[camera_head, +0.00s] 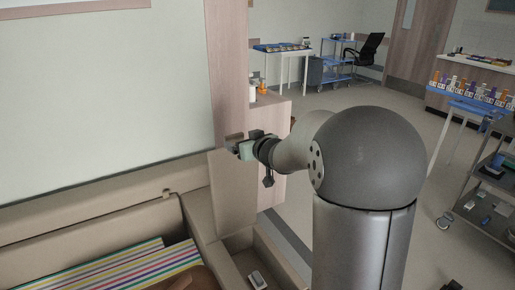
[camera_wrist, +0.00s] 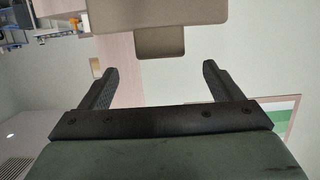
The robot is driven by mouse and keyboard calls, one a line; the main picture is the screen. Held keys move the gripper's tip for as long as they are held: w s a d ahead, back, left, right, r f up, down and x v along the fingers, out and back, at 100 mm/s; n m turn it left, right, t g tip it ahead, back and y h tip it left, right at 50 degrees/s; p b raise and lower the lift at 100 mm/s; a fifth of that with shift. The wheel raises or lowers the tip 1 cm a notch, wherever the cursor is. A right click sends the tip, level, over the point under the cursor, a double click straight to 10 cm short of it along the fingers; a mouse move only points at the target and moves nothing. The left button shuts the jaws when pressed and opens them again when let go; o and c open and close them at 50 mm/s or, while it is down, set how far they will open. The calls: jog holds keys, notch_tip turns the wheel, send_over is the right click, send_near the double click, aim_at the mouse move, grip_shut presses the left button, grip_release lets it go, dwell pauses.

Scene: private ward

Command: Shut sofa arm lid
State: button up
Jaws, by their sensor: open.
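The sofa arm lid (camera_head: 232,195) is a beige panel standing upright, open, at the inner end of the sofa arm. Below it the arm compartment (camera_head: 266,243) is uncovered, with a small pale object (camera_head: 257,279) inside. My gripper (camera_head: 234,147) is at the lid's top edge. In the wrist view my gripper (camera_wrist: 160,78) is open and empty, its two dark fingers spread wide. The lid (camera_wrist: 155,12) shows there beyond the fingertips, with its small tab (camera_wrist: 160,44) lying between their lines. I cannot tell whether anything touches.
A striped cushion or blanket (camera_head: 120,270) lies on the sofa seat at lower left. A wood-faced cabinet (camera_head: 272,118) stands just behind the lid. A metal cart (camera_head: 490,185) and blue-topped tables stand at the right. The floor beyond my arm is mostly clear.

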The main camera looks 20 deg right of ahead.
jog(key=p+v, duration=0.2)
jog(key=v, duration=0.5)
jog(key=shift+s+f, duration=0.25)
jog(key=shift+f, duration=0.1)
dwell(0.4)
